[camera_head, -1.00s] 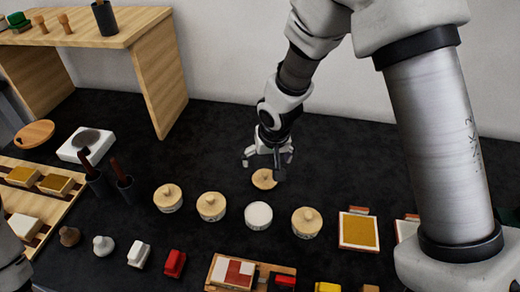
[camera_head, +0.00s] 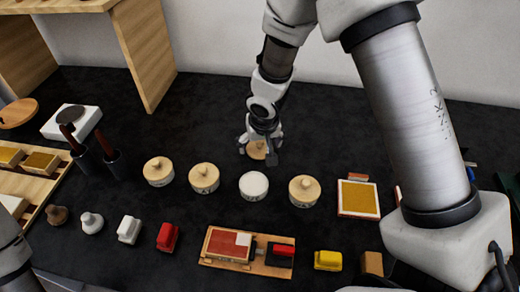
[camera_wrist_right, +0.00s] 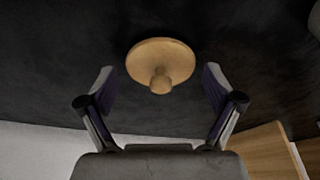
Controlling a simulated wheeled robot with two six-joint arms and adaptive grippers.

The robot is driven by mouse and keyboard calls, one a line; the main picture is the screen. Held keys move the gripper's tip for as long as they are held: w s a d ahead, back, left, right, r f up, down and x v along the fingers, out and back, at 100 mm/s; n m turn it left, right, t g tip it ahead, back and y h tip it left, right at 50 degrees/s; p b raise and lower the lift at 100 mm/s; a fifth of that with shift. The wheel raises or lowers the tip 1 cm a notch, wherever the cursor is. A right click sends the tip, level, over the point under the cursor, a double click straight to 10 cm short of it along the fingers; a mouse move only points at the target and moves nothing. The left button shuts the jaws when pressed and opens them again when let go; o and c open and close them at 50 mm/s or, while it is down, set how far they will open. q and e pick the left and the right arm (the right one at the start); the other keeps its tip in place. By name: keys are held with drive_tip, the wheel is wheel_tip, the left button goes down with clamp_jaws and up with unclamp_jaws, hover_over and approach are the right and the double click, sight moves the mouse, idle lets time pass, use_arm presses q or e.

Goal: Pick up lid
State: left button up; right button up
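The lid (camera_head: 257,149) is a round pale wooden disc with a knob, lying on the dark surface behind the row of jars. My right gripper (camera_head: 259,148) is open above the lid, with a finger on either side of it. In the right wrist view the lid (camera_wrist_right: 161,64) shows whole, knob towards the camera, just beyond the gap between the open fingertips (camera_wrist_right: 159,82); I see no contact. A white jar (camera_head: 254,186) without a wooden lid stands in front. My left gripper is out of view.
Lidded jars (camera_head: 204,177) flank the white jar. To the right lies a gold-topped tray (camera_head: 358,198). Stamps, including a red one (camera_head: 168,237), and a wooden board (camera_head: 222,262) line the front. Dark pots with handles (camera_head: 112,163) stand left. Bare dark surface surrounds the lid.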

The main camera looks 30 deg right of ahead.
drive_tip(key=c, duration=0.6)
drive_tip(key=shift+f, duration=0.1)
